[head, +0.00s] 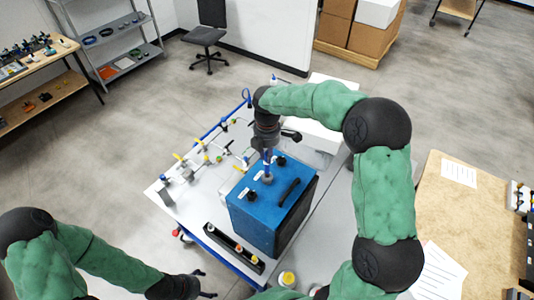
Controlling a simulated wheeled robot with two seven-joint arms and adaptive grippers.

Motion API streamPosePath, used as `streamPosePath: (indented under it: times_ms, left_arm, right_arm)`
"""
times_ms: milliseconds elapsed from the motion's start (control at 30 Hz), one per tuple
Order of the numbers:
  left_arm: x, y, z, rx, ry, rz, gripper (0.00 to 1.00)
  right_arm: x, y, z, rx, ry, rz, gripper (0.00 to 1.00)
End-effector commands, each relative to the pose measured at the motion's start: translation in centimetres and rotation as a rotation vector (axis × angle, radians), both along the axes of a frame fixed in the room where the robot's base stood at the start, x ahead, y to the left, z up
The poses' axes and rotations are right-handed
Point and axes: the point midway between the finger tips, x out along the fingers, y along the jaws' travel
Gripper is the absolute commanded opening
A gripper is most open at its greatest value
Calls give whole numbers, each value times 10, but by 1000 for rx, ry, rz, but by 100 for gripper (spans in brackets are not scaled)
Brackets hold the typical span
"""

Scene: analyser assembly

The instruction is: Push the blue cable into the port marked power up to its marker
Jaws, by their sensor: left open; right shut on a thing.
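The blue analyser box (256,219) stands on the white table (169,213), with dark fittings and a black handle (289,192) on its top. My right gripper (267,150) is above the top of the box, pointing down. It is shut on the blue cable (267,160), a short upright blue piece that shows below the fingers. The cable's lower end is at a round grey port (267,178) on the box top. I cannot read the port's label, and the marker and depth are too small to tell. My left gripper (207,284) is open and empty near the bottom edge, away from the box.
A black strip with coloured knobs (234,248) lies in front of the box. Several valves and pipe fittings (190,165) stand at the table's left. A white box (318,134) is behind. A yellow-capped bottle (287,279) stands near the front.

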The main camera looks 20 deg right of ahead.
Motion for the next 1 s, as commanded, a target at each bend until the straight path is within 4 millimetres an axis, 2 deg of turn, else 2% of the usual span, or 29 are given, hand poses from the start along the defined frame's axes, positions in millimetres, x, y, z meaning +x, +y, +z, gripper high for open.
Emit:
streamPosePath:
  times_ms: [1000]
  left_arm:
    - [0, 0, -19, 0, 0, 0, 81]
  right_arm:
    - [0, 0, -31, 0, 1, 0, 0]
